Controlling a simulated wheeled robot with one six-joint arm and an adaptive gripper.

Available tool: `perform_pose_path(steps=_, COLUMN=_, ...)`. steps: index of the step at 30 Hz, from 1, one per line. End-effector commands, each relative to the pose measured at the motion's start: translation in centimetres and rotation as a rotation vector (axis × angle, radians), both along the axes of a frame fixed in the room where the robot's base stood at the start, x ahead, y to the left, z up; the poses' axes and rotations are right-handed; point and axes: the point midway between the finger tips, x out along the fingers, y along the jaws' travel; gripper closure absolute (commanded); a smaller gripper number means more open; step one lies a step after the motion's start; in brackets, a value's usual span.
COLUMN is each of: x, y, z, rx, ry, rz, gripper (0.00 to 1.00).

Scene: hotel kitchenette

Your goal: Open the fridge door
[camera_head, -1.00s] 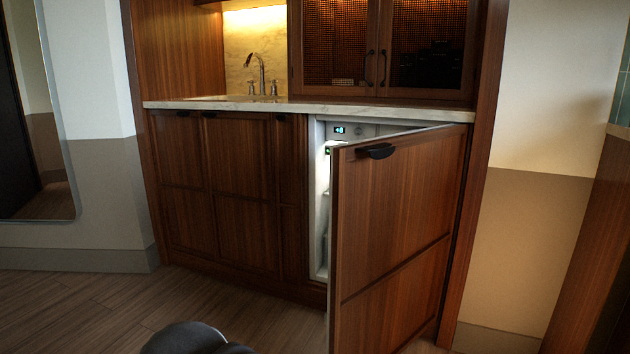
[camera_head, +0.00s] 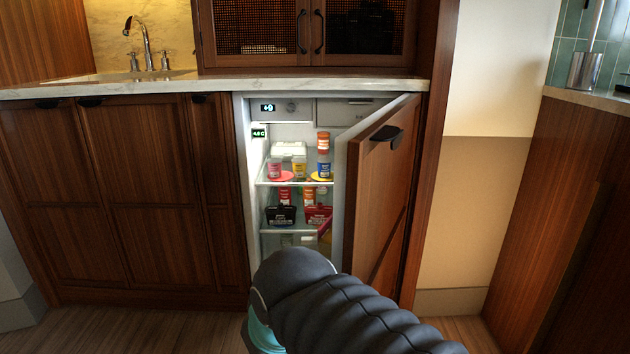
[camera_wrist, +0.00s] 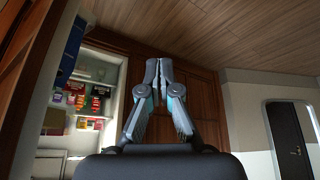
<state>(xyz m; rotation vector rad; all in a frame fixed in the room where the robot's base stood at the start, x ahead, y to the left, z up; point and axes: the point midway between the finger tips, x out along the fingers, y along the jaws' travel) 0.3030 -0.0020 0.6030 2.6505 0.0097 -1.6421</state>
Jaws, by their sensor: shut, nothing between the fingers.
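The fridge door (camera_head: 380,205) is a wood panel hinged on the right, and it stands wide open. Its dark handle (camera_head: 387,137) is near the top of the panel. The lit fridge (camera_head: 246,180) shows shelves with jars and packets. In the head view my arm crosses in front of the lower fridge, and my gripper is hidden there. In the wrist view, which looks upside down, my gripper (camera_wrist: 158,72) is shut and empty. The fridge interior (camera_wrist: 112,100) shows to its left. No contact with the door is visible.
A marble counter (camera_head: 215,84) with a faucet (camera_head: 142,45) runs above the closed cabinets (camera_head: 120,190) left of the fridge. Upper cabinets (camera_head: 310,35) are shut. A wood counter unit (camera_head: 545,200) stands at the right. Some wooden floor (camera_head: 150,325) is clear at the lower left.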

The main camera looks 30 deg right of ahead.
Motion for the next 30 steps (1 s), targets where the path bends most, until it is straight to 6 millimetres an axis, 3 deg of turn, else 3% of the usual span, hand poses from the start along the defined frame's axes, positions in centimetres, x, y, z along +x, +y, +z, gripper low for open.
perform_pose_path(steps=9, x=6.5, y=-2.9, z=12.1, rx=-0.096, ry=0.231, rz=0.109, gripper=1.0)
perform_pose_path(steps=18, x=13.3, y=-6.7, z=21.6, rx=-0.141, ry=0.486, rz=0.23, gripper=1.0)
perform_pose_path(steps=24, x=16.6, y=-8.7, z=25.4, rx=-0.137, ry=0.622, rz=0.299, gripper=1.0)
perform_pose_path(steps=30, x=18.0, y=-9.8, z=26.9, rx=-0.125, ry=0.69, rz=0.333, gripper=1.0)
